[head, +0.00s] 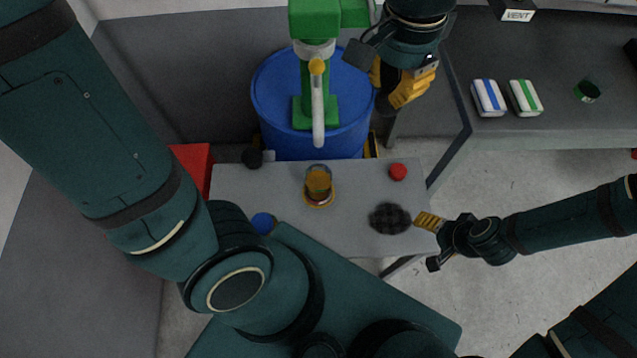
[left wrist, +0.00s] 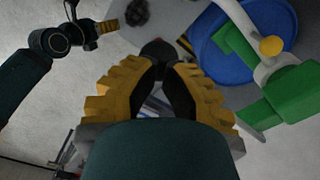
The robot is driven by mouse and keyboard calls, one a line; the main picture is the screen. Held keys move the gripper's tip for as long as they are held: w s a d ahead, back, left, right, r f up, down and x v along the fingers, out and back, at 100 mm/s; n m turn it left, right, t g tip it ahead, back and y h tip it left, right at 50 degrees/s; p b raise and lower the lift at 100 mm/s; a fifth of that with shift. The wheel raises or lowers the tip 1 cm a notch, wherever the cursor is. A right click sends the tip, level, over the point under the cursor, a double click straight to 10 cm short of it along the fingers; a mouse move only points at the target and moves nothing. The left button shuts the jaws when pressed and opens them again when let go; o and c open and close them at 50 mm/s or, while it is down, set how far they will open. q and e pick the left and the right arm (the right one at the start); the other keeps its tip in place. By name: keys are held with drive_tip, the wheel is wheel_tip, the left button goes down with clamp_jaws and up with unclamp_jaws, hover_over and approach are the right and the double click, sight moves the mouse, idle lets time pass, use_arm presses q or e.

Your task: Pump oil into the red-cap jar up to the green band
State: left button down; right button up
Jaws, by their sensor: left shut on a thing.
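The glass jar (head: 318,183) stands on the grey bench below the tip of the pump's pale spout (head: 318,120). Amber colour shows in it; I cannot make out the green band or the exact level. A red cap (head: 398,172) lies apart on the bench. The green pump (head: 315,20) stands on a blue drum (head: 272,95); both also show in the left wrist view. My left gripper (head: 398,88) is beside the pump, shut on a dark knob (left wrist: 157,49), probably the pump handle's grip. My right gripper (head: 428,222) is beside a dark cloth; its finger gap is unclear.
The dark cloth (head: 390,218) lies at the bench's right end. A side table (head: 540,60) holds a blue-striped box (head: 488,97), a green-striped box (head: 525,97) and a green-rimmed thing (head: 587,91).

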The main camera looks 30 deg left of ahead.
use_arm(q)
drive_tip(key=shift+f+b, duration=0.3)
drive_tip(key=shift+f, duration=0.3)
use_arm(e)
drive_tip(key=shift+f, duration=0.45)
use_arm(q)
drive_tip(key=shift+f+b, duration=0.45)
drive_tip(key=shift+f, duration=0.95)
use_arm(e)
drive_tip(key=shift+f, duration=0.45)
use_arm(q)
drive_tip(key=shift+w, duration=0.1)
use_arm(e)
drive_tip(key=shift+s, duration=0.1)
